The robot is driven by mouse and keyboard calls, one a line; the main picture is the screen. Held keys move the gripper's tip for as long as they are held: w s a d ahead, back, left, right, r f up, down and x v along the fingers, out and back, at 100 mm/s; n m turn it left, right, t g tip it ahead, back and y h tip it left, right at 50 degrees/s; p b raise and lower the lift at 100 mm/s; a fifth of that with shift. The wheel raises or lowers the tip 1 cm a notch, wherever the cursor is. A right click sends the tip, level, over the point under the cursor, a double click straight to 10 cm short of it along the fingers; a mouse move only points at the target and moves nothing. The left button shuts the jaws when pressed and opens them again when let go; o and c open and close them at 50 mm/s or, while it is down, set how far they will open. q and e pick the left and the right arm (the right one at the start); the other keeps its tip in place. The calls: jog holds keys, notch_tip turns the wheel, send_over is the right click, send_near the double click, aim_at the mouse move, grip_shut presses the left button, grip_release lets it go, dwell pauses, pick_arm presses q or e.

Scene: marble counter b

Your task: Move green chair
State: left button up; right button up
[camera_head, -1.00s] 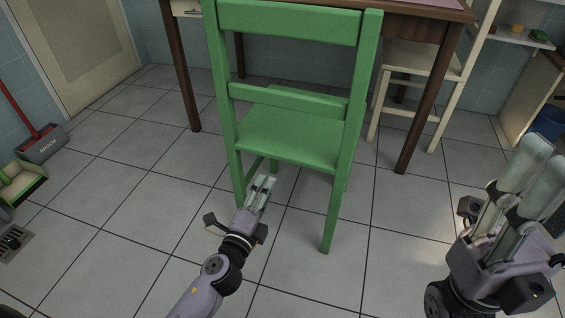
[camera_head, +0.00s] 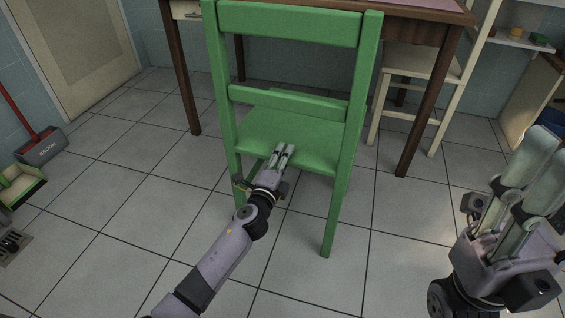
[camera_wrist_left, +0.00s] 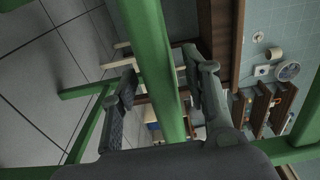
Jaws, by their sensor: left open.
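The green chair (camera_head: 300,136) stands upright with its back facing me. Its slatted backrest (camera_head: 290,20) rises above the seat, and a rear leg (camera_head: 331,215) shows on the right. My left gripper (camera_head: 284,154) is open at the seat's near edge, below the lower back slat. In the left wrist view, a green chair bar (camera_wrist_left: 152,65) runs between the two open fingers; contact cannot be told. My right gripper (camera_head: 527,180) is raised at the right, apart from the chair, its fingers close together in the picture.
A brown wooden table (camera_head: 405,28) stands behind the green chair. A cream chair (camera_head: 418,62) is at its right. A red-handled broom with a grey dustpan (camera_head: 42,148) is at the left wall.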

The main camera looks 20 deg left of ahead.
pick_arm(q)
jog(key=shift+c, duration=0.5)
grip_shut()
dwell(0.4)
